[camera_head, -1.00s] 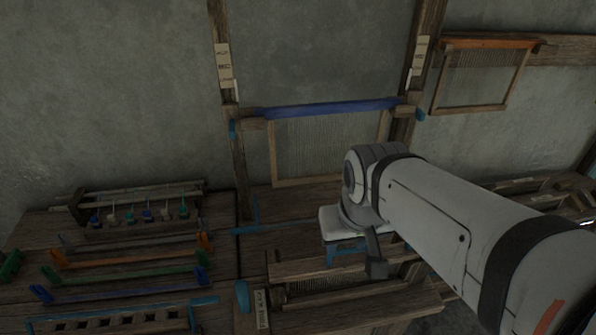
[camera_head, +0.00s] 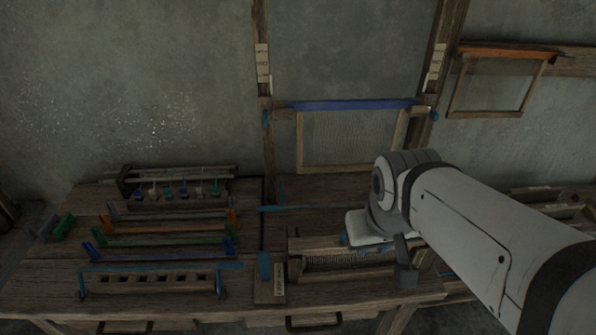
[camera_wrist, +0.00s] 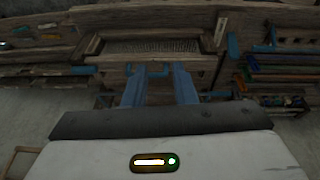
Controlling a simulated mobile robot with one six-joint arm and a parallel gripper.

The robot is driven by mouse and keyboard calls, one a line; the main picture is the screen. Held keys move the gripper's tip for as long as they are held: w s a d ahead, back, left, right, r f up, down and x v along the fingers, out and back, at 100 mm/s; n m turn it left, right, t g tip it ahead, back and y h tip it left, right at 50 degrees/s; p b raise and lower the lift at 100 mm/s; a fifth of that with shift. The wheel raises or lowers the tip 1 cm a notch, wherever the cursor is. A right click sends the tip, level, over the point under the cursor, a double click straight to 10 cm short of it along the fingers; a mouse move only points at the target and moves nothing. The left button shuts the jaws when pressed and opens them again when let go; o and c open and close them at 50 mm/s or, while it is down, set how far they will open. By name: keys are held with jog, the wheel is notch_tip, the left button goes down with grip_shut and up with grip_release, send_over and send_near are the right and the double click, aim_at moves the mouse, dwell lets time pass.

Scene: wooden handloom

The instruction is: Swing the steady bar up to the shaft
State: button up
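The shaft with a blue top bar (camera_head: 350,105) hangs between the two loom uprights, with a pale heddle frame (camera_head: 349,138) below it. I cannot tell for sure which piece is the steady bar; a thin blue bar (camera_head: 285,208) lies level below the shaft, near the foot of the left upright. My gripper (camera_head: 358,241) is over the rear of the beam and reed assembly, right of that bar, partly hidden by my wrist. In the wrist view my two blue fingers (camera_wrist: 158,88) stand apart with nothing clearly held, pointing toward the wooden reed frame (camera_wrist: 155,46).
Several coloured bars (camera_head: 165,228) lie in rows on the bench's left, by a slotted wooden rail (camera_head: 150,283). A blue tab (camera_head: 264,266) stands left of the reed assembly. A spare frame (camera_head: 503,80) hangs on the right wall.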

jog(key=w+f+n+h+b, duration=0.1)
jog(key=w+n, duration=0.1)
jog(key=n, duration=0.1)
jog(key=w+f+n+h+b, duration=0.1)
jog(key=w+f+n, duration=0.1)
jog(key=w+f+n+t+h+b, duration=0.1)
jog(key=w+n, duration=0.1)
jog(key=n, duration=0.1)
jog(key=shift+d+f+n, duration=0.3)
jog(key=shift+d+f, duration=0.1)
grip_shut()
jog(key=w+a+f+n+t+b, duration=0.1)
jog(key=w+a+f+n+b, duration=0.1)
jog(key=n, duration=0.4)
jog(key=w+a+f+n+t+b, duration=0.2)
jog(key=w+a+n, duration=0.3)
jog(key=a, duration=0.1)
jog(key=w+a+f+n+t+b, duration=0.2)
jog(key=w+a+n, duration=0.2)
jog(key=n, duration=0.2)
jog(key=shift+a+f+n, duration=0.15)
jog(key=shift+f+n, duration=0.05)
jog(key=shift+n, duration=0.1)
jog(key=w+a+f+n+t+y+b, duration=0.1)
jog(key=a+f+n+y, duration=0.2)
jog(key=a+n, duration=0.6)
jog(key=shift+a+f+t+y+b, duration=0.3)
jog(key=shift+a+f+b, duration=0.15)
jog(key=shift+a, duration=0.1)
